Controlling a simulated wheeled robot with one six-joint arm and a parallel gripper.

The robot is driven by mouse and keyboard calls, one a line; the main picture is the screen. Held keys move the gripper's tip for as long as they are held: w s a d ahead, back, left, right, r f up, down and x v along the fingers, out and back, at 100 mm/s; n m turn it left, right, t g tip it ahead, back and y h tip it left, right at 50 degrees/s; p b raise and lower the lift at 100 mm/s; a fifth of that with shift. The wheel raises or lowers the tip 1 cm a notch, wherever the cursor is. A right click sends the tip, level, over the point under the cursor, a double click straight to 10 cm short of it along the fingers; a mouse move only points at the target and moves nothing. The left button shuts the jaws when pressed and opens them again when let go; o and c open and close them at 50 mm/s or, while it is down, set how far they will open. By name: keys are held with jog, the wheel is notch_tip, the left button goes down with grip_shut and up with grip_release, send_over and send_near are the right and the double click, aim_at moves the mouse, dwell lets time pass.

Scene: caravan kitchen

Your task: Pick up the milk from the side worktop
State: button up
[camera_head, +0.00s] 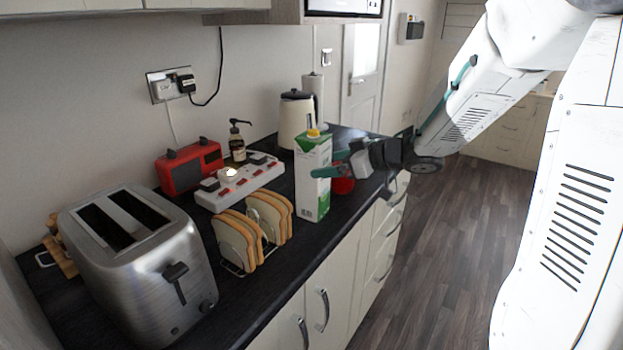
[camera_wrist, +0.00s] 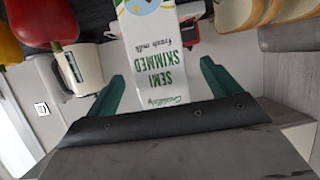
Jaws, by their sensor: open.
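The milk (camera_head: 311,186) is a tall white and green carton with a yellow cap, upright near the front edge of the dark worktop. My gripper (camera_head: 328,166) reaches it from the right with its green fingers open. One finger crosses in front of the carton and the other is on its far side. In the wrist view the milk (camera_wrist: 156,62) appears upside down between the spread fingers of my gripper (camera_wrist: 163,80), with a visible gap at each side. Its cap is out of that view.
Toast racks with bread (camera_head: 268,217) stand just left of the milk, with a steel toaster (camera_head: 139,260) beyond. A white power strip (camera_head: 240,182), red radio (camera_head: 189,167), soap bottle (camera_head: 236,146) and cream kettle (camera_head: 296,119) are behind. A red item (camera_head: 343,186) sits close right of the carton.

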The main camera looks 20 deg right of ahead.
aim_at(313, 165)
jog(key=x, duration=0.6)
jog(key=shift+r, duration=0.15)
jog(key=c, duration=1.9)
